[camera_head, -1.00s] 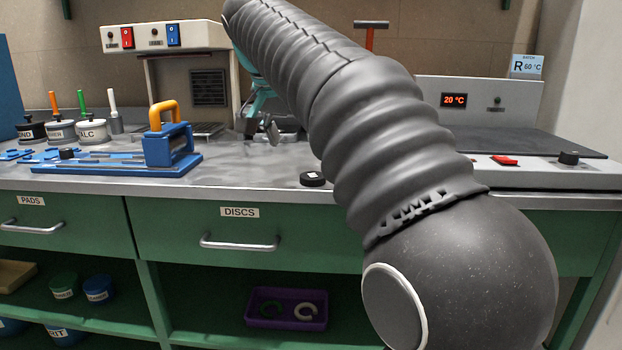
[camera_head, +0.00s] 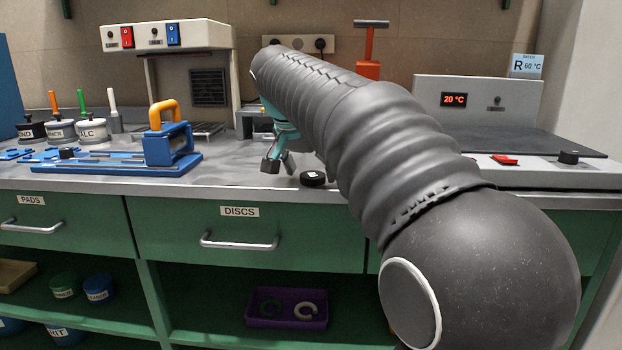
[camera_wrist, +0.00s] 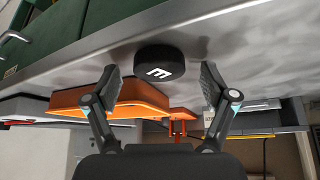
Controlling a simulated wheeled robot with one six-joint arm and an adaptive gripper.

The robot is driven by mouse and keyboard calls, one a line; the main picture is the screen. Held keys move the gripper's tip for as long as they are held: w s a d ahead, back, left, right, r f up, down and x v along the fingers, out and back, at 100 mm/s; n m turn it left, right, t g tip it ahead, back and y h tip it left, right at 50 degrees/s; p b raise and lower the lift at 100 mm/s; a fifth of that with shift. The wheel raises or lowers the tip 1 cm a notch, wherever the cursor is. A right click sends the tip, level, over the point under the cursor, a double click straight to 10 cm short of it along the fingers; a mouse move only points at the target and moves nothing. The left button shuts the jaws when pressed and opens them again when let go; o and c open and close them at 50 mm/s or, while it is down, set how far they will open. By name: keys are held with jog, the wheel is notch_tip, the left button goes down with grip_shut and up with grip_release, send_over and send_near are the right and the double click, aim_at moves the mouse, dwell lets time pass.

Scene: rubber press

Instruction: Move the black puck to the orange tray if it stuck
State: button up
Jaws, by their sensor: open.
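The black puck (camera_head: 313,179) lies flat on the grey worktop near its front edge. In the wrist view the puck (camera_wrist: 159,63) shows a white E-like mark and sits just beyond my fingertips, centred between them. My gripper (camera_wrist: 158,80) is open and empty, with its fingers spread wider than the puck. In the head view my gripper (camera_head: 281,162) is just left of the puck, partly hidden by my arm.
A blue fixture with a yellow handle (camera_head: 165,142) stands on the worktop at left, with several labelled pots behind. A press-like unit (camera_head: 170,38) stands at the back. A hot plate unit (camera_head: 478,100) reading 20 °C is at right.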

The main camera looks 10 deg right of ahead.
jog(key=c, duration=1.3)
